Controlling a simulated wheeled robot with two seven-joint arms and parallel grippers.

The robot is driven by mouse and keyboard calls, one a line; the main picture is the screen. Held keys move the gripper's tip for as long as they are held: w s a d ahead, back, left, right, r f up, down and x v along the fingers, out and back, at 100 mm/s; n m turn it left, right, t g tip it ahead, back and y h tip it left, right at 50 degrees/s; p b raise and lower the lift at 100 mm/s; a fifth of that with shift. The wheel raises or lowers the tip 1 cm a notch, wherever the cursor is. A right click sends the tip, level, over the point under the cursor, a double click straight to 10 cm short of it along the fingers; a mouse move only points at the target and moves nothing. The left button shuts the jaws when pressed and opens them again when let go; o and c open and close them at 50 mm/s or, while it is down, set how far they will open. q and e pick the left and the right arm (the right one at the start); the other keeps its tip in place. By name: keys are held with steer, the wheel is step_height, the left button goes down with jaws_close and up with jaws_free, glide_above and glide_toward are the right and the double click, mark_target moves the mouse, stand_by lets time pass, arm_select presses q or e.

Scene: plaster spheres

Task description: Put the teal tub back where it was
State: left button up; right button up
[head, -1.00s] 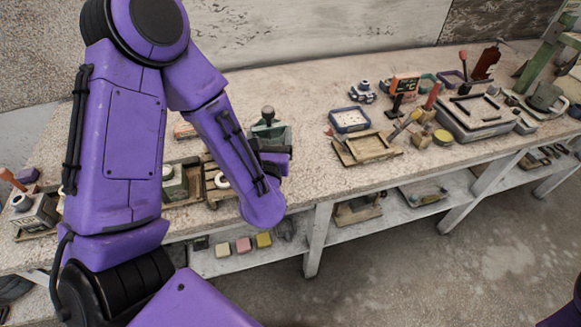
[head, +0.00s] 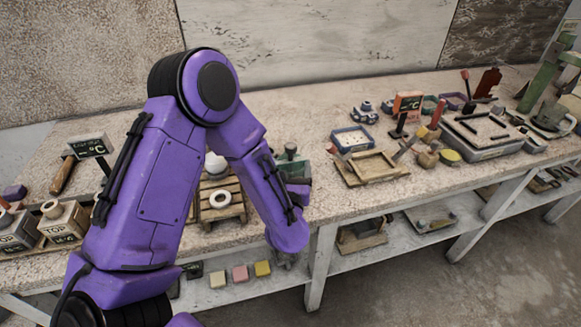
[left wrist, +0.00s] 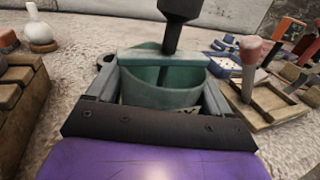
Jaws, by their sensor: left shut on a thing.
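The teal tub (left wrist: 150,88) is between the two fingers of my left gripper (left wrist: 162,92) in the left wrist view. A tool with a dark handle (left wrist: 178,12) stands up out of it. In the head view the tub (head: 291,168) shows only in part at the end of my left arm, behind the forearm. My left gripper (head: 297,188) is shut on it, close to the front part of the bench. I cannot tell whether the tub's base touches the bench top. My right gripper is out of view.
A wooden pallet (head: 208,212) with a white ring stands left of the tub. A white flask (head: 215,164) is behind the ring. A wooden tray (head: 372,170) and blue-rimmed tray (head: 350,138) lie to the right. Bare bench (head: 315,115) shows behind the gripper.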

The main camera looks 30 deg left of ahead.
arm_select(q)
steer(key=shift+s+f, duration=0.1)
steer(key=shift+f, duration=0.05)
steer(key=o, duration=1.5)
steer(key=shift+c, duration=0.2)
steer(key=shift+d+r, duration=0.1)
steer(key=shift+r, duration=0.15)
steer(key=b+v, duration=0.1)
steer(key=v, duration=0.4)
steer(key=b+v, duration=0.1)
steer(key=v, duration=0.2)
steer(key=shift+s+d+f+b, duration=0.1)
steer(key=shift+f+b, duration=0.2)
steer(key=shift+b, duration=0.05)
steer(key=p+v, duration=0.1)
steer(key=v, duration=0.1)
steer(key=shift+s+d+r+p, duration=0.2)
steer(key=shift+s+r+p, duration=0.1)
steer(key=shift+p, duration=0.1)
steer(key=shift+s+d+f, duration=0.15)
steer(key=shift+s+d, duration=0.05)
steer(key=shift+s, duration=0.25)
